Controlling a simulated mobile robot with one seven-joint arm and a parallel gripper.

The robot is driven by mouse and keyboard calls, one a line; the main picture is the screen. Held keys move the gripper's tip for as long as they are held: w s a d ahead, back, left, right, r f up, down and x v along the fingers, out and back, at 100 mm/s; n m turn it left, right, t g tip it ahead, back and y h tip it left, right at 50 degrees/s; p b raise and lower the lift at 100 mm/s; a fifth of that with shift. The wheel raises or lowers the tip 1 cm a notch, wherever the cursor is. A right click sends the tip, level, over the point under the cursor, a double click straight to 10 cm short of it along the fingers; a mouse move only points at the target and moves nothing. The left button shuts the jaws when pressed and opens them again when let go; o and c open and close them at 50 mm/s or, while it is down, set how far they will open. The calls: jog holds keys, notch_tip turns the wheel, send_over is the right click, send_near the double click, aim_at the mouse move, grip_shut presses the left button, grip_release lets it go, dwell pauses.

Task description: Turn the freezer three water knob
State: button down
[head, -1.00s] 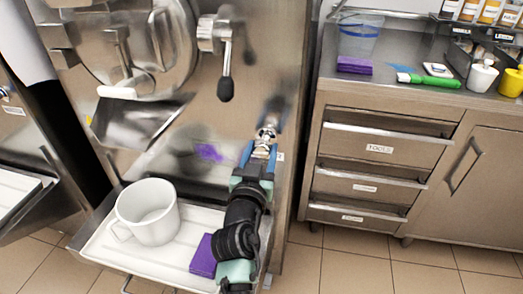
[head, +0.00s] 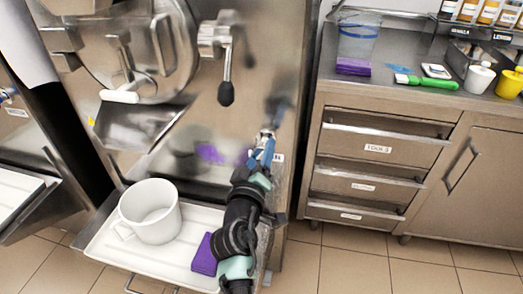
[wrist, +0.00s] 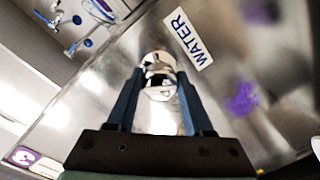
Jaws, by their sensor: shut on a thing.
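The freezer (head: 200,125) is a steel machine with a round front door and a lever. Its water knob (wrist: 158,75) is a shiny metal piece beside a "WATER" label (wrist: 188,38) in the wrist view. A purple label with a "3" (wrist: 24,155) shows at the lower left of the wrist view. My gripper (head: 264,146) is at the freezer's lower right front. Its blue fingers (wrist: 158,95) stand on both sides of the knob and are shut on it. In the head view the knob is mostly hidden by my fingers.
A white tray (head: 105,246) below the freezer front holds a white pitcher (head: 152,212) and a purple sponge (head: 205,255). A long-handled lever (head: 226,92) hangs above my gripper. A steel counter with drawers (head: 375,150) stands to the right.

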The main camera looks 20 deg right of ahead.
jog(key=shift+a+n, duration=0.15)
jog(key=shift+n, duration=0.55)
jog(key=shift+c, duration=1.6)
grip_release()
jog(key=v, duration=1.3)
